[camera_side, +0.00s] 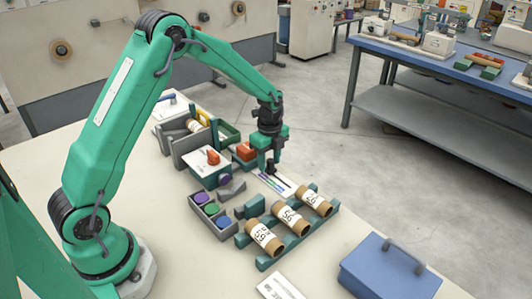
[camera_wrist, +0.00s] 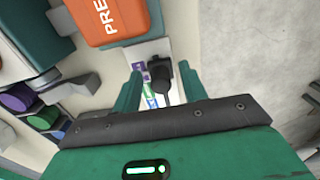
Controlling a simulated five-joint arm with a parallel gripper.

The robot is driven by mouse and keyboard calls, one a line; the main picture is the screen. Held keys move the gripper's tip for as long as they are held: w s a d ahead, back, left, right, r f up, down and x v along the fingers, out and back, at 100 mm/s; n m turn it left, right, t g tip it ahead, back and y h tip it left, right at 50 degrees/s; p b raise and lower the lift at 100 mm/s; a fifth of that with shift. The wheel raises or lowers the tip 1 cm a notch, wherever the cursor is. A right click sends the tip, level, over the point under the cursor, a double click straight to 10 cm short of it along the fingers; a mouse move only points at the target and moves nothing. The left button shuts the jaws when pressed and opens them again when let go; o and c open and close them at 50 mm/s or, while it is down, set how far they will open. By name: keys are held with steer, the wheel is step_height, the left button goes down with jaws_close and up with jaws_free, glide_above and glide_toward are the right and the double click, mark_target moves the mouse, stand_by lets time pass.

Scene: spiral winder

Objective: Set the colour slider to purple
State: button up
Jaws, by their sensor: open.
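The colour slider is a pale plate (camera_side: 279,185) with a coloured strip and a dark slot, lying under my gripper in the side view. The slider's black knob (camera_wrist: 160,72) stands between my two fingers, beside the purple and blue part of the strip. The exact colour it points at is hard to tell. My gripper (camera_side: 270,168) is open, pointing down, with a finger on each side of the knob; contact cannot be told.
An orange press block (camera_wrist: 100,20) stands close on the left of the wrist view. Cardboard rolls on a green rack (camera_side: 290,216), a tray of coloured spools (camera_side: 211,210) and a blue box (camera_side: 388,270) are nearby. Bare floor lies beyond the table edge.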

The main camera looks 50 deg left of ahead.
mark_target(269, 160)
steer(key=shift+r, duration=0.1)
steer(key=shift+r, duration=3.8)
steer(key=shift+s+r, duration=0.2)
steer(key=shift+r, duration=0.25)
steer(key=s+d+r+n+t, duration=0.3)
steer(key=s+r+n, duration=0.5)
steer(key=s+r, duration=0.4)
steer(key=s+d+r+n+t, duration=0.1)
steer(key=s+r+n+t, duration=0.1)
steer(key=s+n, duration=0.8)
steer(key=shift+s+d+t, duration=0.3)
steer(key=shift+s, duration=1.9)
